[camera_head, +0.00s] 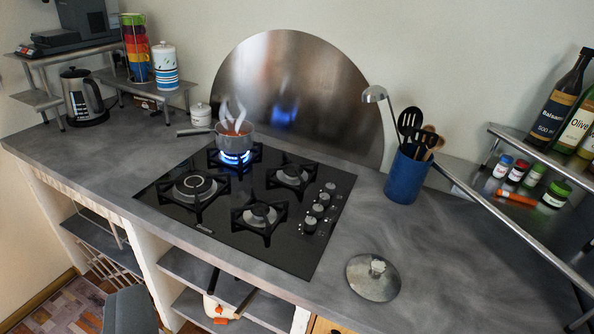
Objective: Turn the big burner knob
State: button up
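The black glass hob (275,212) is set in the grey counter. Its knobs run in a slanting row along the right side. The nearest knob (309,225) looks the largest, though differences in size are hard to judge. A pot (235,137) with reddish contents steams on the rear burner, above a blue flame (236,157). The other burners show no flame. My gripper (235,281) appears at the bottom, below the hob's front edge, with its two dark fingers apart. It is empty and well away from the knobs.
A glass lid (373,277) lies on the counter right of the hob. A blue utensil holder (405,177) stands behind it. A metal rack with spice jars (519,170) and bottles (562,100) is at right. A kettle (83,97) stands at left. Counter front right is clear.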

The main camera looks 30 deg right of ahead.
aim_at(324, 199)
jog(key=z, duration=0.4)
jog(key=i, duration=1.3)
jog(key=z, duration=0.7)
